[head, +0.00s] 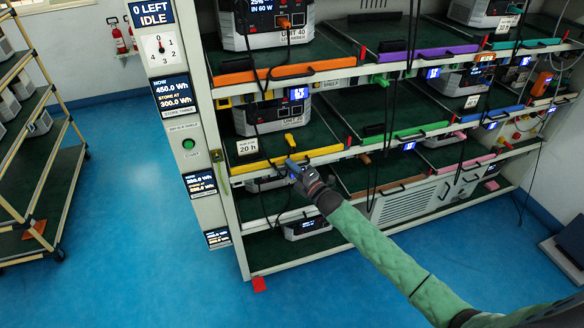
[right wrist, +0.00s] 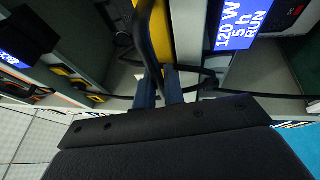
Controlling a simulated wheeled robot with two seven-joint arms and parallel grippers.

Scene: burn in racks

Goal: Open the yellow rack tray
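The yellow rack tray has a yellow front strip (head: 250,167) on the left side of the rack, below the orange one, with a 20 h tag above it. The tray looks pushed in, level with its neighbours. My right gripper (head: 291,166) is at the front of this strip. In the right wrist view the yellow strip (right wrist: 161,30) runs upward just beyond the fingers (right wrist: 160,92). The fingers are close together, with the tray's black handle (right wrist: 146,38) running down between them; their exact contact is partly hidden. My left gripper is not in view.
Orange (head: 250,76), green (head: 421,130) and purple (head: 447,51) tray fronts are nearby. Black cables hang across the rack front. A control post (head: 180,110) stands left of the tray. The blue floor (head: 140,210) before the rack is clear except a small red marker (head: 259,284).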

